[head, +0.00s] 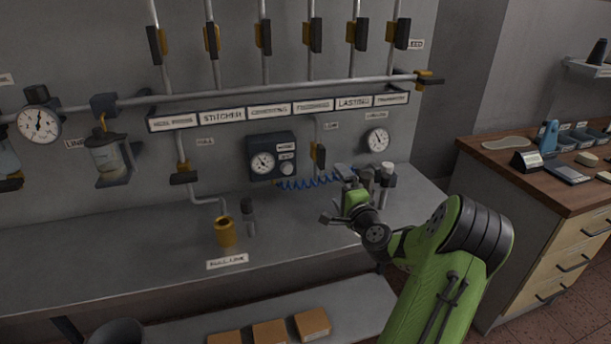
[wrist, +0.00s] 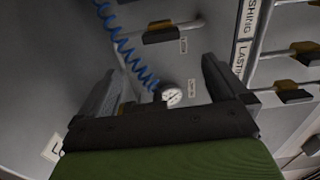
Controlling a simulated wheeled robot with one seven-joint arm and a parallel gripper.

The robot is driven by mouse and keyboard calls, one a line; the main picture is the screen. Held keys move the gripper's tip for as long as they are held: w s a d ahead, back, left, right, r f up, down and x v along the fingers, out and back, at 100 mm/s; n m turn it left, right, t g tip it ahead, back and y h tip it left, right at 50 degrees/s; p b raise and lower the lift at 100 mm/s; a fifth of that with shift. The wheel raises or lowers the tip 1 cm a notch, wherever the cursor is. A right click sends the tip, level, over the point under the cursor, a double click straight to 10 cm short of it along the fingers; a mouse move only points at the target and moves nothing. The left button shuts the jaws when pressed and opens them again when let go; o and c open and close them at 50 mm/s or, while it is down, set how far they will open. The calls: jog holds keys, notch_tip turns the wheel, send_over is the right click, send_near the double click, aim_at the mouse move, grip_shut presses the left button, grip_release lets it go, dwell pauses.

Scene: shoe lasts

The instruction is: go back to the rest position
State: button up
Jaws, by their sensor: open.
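My gripper (head: 338,195) is at the end of my green arm, above the right part of the grey bench (head: 300,236). Its jaws are apart, and I see nothing held between them. In the wrist view my gripper (wrist: 165,90) also shows two spread dark fingers, with a gauge and the wall seen between them. The gripper hides part of the bench and wall behind it.
A blue coiled hose (head: 305,183) hangs close behind my gripper. Pipes with several valves (head: 265,37) run along the wall. A wooden-topped cabinet (head: 545,185) stands at right.

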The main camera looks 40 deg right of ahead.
jog(key=w+a+r+n+g+y+p, duration=0.25)
jog(key=a+n, duration=0.25)
jog(key=a, duration=0.5)
jog(key=w+a+r+n+g+y+p, duration=0.1)
jog(key=a+n+y, duration=0.35)
jog(key=a, duration=0.45)
jog(key=w+a+r+n+g+y+p, duration=0.1)
jog(key=w+a+r+n+y, duration=0.1)
jog(key=a+n, duration=0.6)
jog(key=s+a+r+n+g+p, duration=0.3)
jog(key=s+a+r, duration=0.1)
jog(key=s+a, duration=0.6)
jog(key=s+a+r+n+g+p, duration=0.1)
jog(key=s+a, duration=0.1)
jog(key=s, duration=0.5)
jog(key=s+a+r+n+g+p, duration=0.1)
jog(key=s+a+r+n, duration=0.1)
jog(key=s, duration=0.6)
jog(key=shift+g+h+p, duration=0.3)
jog(key=shift+g, duration=0.05)
